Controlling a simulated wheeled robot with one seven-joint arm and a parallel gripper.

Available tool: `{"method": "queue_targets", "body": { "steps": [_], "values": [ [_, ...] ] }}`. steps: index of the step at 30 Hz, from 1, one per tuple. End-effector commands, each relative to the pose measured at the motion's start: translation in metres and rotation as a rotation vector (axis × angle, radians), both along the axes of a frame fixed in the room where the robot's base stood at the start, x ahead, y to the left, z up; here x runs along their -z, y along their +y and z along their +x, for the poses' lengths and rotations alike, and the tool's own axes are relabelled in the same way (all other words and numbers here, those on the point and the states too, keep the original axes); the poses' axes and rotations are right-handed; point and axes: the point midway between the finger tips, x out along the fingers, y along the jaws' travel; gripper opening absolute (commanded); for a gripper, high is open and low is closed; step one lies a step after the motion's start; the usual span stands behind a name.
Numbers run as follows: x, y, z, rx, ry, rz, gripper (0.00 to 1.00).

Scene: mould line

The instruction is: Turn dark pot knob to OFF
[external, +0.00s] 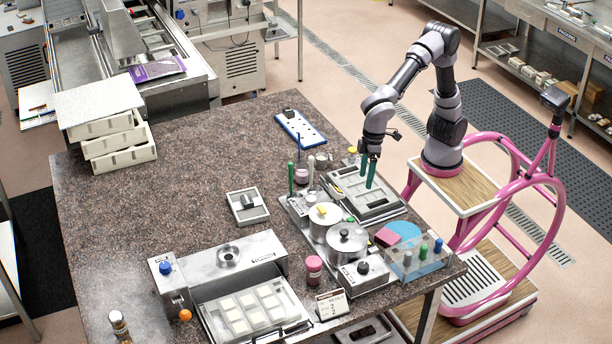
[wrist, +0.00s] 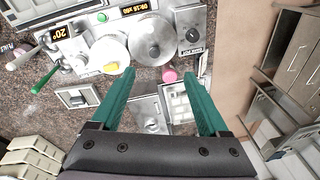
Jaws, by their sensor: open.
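The melting unit holds two round steel pots side by side. One has a yellow-topped lid (external: 322,212); the other has a dark lid knob (external: 347,236). In the wrist view these are the paler lid (wrist: 108,55) and the darker lid (wrist: 152,38). A black control knob (external: 363,267) stands on the panel beside the dark-knobbed pot; it also shows in the wrist view (wrist: 192,36). Its pointer setting is too small to read. My gripper (external: 367,172) is open and empty, its green fingers above the grey tray behind the pots. It is apart from the knob.
A grey tray (external: 388,208) lies under my gripper. A clear box with coloured bottles (external: 412,272) and a pink jar (external: 314,268) stand near the control knob. A steel mould station (external: 215,262) is at the front. The table's left half (external: 130,220) is mostly clear.

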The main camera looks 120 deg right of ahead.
Motion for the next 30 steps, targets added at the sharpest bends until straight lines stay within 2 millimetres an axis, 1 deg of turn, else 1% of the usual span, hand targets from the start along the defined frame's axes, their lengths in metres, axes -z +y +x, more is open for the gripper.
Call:
{"method": "queue_targets", "body": {
  "steps": [1,2,3,5,6,9,12,16,20,22,30],
  "values": [
    [0.019,0.018,0.014,-0.007,0.029,-0.014,0.78],
    [0.029,0.029,0.02,-0.009,0.043,-0.023,0.78],
    [0.043,0.042,0.029,-0.009,0.062,-0.034,0.78],
    [0.064,0.061,0.04,-0.01,0.087,-0.052,0.78],
    [0.078,0.073,0.046,-0.01,0.102,-0.062,0.78],
    [0.11,0.098,0.057,-0.007,0.134,-0.087,0.78],
    [0.133,0.115,0.063,-0.004,0.154,-0.105,0.78],
    [0.149,0.126,0.066,-0.001,0.166,-0.117,0.78],
    [0.16,0.128,0.066,0.001,0.17,-0.12,0.78],
    [0.169,0.127,0.066,0.001,0.171,-0.121,0.78],
    [0.22,0.123,0.065,0.001,0.17,-0.12,0.78]
  ]
}}
